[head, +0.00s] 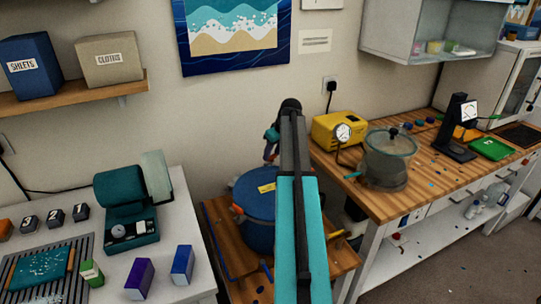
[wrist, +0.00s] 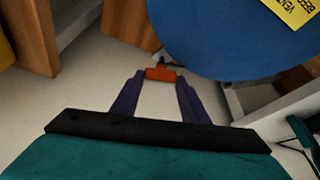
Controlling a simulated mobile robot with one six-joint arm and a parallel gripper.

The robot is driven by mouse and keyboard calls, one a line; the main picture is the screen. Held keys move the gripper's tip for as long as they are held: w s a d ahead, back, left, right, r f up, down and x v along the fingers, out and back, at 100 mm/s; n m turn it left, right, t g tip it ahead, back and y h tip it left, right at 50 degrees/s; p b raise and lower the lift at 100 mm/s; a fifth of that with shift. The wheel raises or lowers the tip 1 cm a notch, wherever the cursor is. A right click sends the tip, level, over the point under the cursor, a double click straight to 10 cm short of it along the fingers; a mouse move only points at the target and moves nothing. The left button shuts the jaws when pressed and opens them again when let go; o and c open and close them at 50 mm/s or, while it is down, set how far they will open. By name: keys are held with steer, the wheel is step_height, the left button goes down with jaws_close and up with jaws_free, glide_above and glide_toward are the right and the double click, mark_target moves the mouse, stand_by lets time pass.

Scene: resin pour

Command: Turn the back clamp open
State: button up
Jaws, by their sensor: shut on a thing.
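The blue pot (head: 252,215) stands on a low wooden stand, with a yellow label (head: 266,188) on its lid. An orange clamp (head: 237,209) shows at its left side in the head view. In the wrist view the blue lid (wrist: 235,35) fills the top right, and an orange clamp piece (wrist: 165,75) lies by its rim. My gripper (wrist: 160,82) is shut on this orange piece, its two fingers on either side of it. In the head view my arm covers the pot's right part, and my fingertips are not clearly visible.
The wooden stand (head: 222,245) sits between a white table (head: 185,205) at left and a wooden workbench (head: 400,205) at right. The workbench holds a yellow pump (head: 338,128) and a clear lidded vessel (head: 388,160). A teal case (head: 128,215) stands on the left table.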

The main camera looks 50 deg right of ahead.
steer(key=m+h, duration=0.1)
steer(key=m, duration=0.3)
steer(key=shift+w+a+r+m+g+h, duration=0.1)
steer(key=shift+a+m+g+h, duration=0.1)
steer(key=shift+m+g+h, duration=0.15)
steer(key=shift+w+a+m+g+h, duration=0.1)
steer(key=shift+m+g+h, duration=0.3)
steer(key=shift+m, duration=1.15)
steer(key=o, duration=1.1)
steer(key=shift+a, duration=0.1)
steer(key=shift+c, duration=0.2)
steer(key=shift+s+r, duration=0.3)
steer(key=shift+r, duration=0.1)
steer(key=b+v, duration=0.2)
steer(key=v, duration=1)
steer(key=shift+a+r+b, duration=0.3)
